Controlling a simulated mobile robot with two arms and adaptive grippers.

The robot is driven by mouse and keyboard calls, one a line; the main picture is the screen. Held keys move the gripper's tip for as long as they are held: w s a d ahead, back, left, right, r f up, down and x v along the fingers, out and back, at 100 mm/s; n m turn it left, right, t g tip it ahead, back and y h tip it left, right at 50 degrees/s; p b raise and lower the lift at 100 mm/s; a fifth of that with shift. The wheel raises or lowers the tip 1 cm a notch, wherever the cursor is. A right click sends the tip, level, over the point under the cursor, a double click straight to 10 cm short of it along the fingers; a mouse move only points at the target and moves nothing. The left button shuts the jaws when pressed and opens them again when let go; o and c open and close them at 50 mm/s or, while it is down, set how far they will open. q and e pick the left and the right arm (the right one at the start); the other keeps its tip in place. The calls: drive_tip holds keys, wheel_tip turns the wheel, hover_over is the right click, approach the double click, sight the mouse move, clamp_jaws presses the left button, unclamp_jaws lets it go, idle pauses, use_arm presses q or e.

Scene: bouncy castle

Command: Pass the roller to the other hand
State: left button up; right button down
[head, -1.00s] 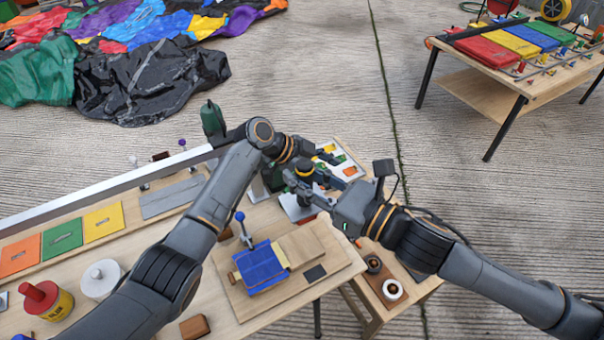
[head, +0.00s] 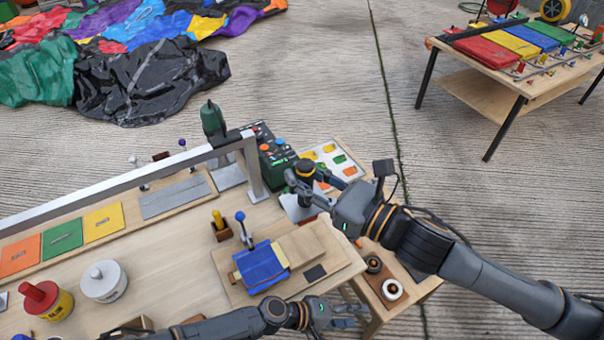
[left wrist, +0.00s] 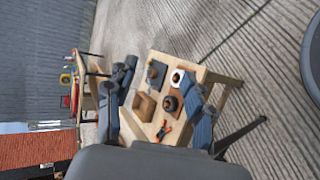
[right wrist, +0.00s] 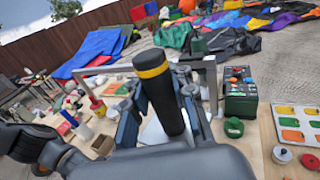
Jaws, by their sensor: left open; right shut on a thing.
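The roller is a black cylinder with a yellow band near its top. It stands upright in my right gripper, in the head view (head: 305,170) and large in the right wrist view (right wrist: 160,88). My right gripper (head: 304,187) is shut on it above the far right end of the workbench; its fingers flank the roller in the right wrist view (right wrist: 158,125). My left gripper (head: 348,313) is open and empty, low in the head view near the bench's front edge, well apart from the roller. Its spread fingers show in the left wrist view (left wrist: 158,100), with nothing between them.
A blue clamped piece on a board (head: 262,268) sits on the bench between the grippers. A grey metal frame (head: 130,178) runs along the back. A small side table (head: 372,290) holds tape rolls. A green-black box (head: 274,160) stands behind the right gripper.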

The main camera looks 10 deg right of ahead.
use_arm(q)
drive_tip(key=s+a+f+n+y, duration=0.2)
drive_tip(key=s+a+f+n, duration=0.3)
drive_tip(key=s+f+n, duration=0.3)
drive_tip(key=w+a+f+m+t+y, duration=0.1)
drive_tip(key=w+a+f+m+t, duration=0.2)
drive_tip(key=w+m, duration=0.15)
drive_tip(key=a+f+m+y, duration=0.35)
drive_tip(key=a+f, duration=0.45)
drive_tip(key=a, duration=0.3)
drive_tip(key=s+a+f+m+g+y, duration=0.1)
drive_tip(key=s+a+f+m+y, duration=0.1)
drive_tip(key=s+a, duration=0.8)
drive_tip(key=s+a+f+m+g+y, duration=0.1)
drive_tip(key=s+a+f+m+y, duration=0.1)
drive_tip(key=s+a+f+y, duration=0.2)
drive_tip(key=s+a+f, duration=0.3)
drive_tip(key=s+a, duration=0.2)
drive_tip(key=s, duration=0.2)
drive_tip(key=shift+a+m, duration=0.4)
